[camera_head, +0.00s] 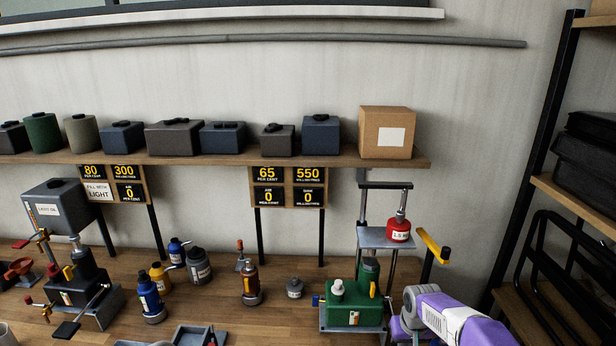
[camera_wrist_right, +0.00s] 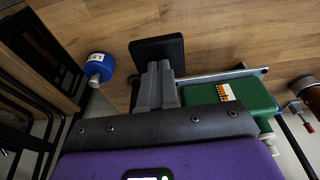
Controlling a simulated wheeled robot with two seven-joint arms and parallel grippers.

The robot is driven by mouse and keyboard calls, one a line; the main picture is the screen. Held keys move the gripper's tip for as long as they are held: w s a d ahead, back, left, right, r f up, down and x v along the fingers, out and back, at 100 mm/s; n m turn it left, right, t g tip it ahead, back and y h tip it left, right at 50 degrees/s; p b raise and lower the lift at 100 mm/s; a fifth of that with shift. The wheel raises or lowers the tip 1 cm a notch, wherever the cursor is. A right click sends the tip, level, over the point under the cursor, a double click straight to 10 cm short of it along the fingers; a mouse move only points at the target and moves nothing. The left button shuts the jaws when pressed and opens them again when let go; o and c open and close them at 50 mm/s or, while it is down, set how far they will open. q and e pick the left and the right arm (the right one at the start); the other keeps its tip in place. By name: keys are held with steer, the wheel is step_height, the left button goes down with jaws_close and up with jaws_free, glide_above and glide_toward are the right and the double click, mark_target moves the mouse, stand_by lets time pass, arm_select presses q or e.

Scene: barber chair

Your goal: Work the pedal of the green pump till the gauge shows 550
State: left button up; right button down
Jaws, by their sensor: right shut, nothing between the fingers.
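The green pump (camera_head: 345,316) stands on the bench at the right, with a red weight (camera_head: 399,231) on the frame above it. Its body (camera_wrist_right: 243,97) also shows in the wrist view. A black pedal pad (camera_wrist_right: 150,50) lies beside it there; my arm hides this pad in the head view. My right gripper (camera_wrist_right: 156,68) is shut and empty, its tips at the pad's edge; whether they touch cannot be told. The board (camera_head: 306,186) reads 550 millimetres in its upper right panel and 0 in the panel below. My left gripper is out of view.
A yellow-ended lever (camera_head: 433,246) rises right of the pump. A second, dark pump (camera_head: 78,287) stands at the left. Several bottles (camera_head: 150,297) are on the bench between. A blue weight (camera_wrist_right: 99,66) is in the wrist view. A black-framed rack (camera_head: 560,200) stands at the right.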

steer(key=shift+r, duration=0.1)
step_height(320, 180, up, 6)
steer(key=p, duration=0.4)
steer(key=shift+w+p, duration=0.15)
steer(key=shift+p, duration=0.25)
steer(key=shift+f, duration=0.2)
